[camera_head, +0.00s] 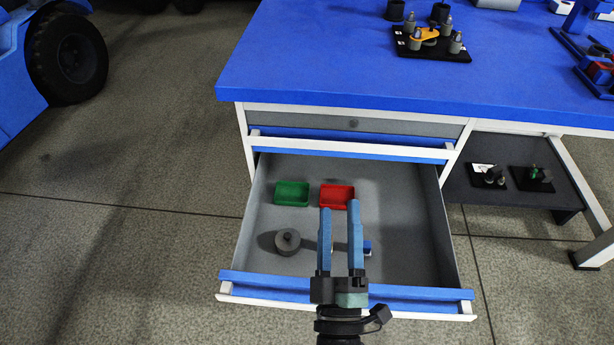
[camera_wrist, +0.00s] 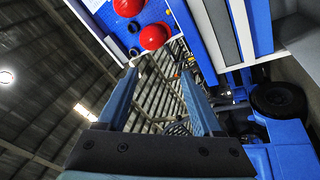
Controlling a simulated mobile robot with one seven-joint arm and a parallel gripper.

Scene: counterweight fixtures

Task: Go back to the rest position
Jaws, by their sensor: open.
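My gripper (camera_head: 340,205) is open and empty, its two blue fingers apart in the head view. It is over the front part of an open drawer (camera_head: 415,225). In the wrist view my gripper (camera_wrist: 163,75) also shows with its fingers apart and nothing between them. That view looks up toward the roof, with the blue bench at the top. A grey round weight (camera_head: 287,241) lies in the drawer left of the gripper. A small blue and white thing (camera_head: 367,247) is partly hidden behind the right finger.
A green tray (camera_head: 292,194) and a red tray (camera_head: 336,196) stand at the drawer's back. The blue bench top (camera_head: 330,70) holds a black fixture plate (camera_head: 433,44). A lower shelf (camera_head: 510,198) is at right. A blue vehicle (camera_head: 25,75) stands at far left; floor between is clear.

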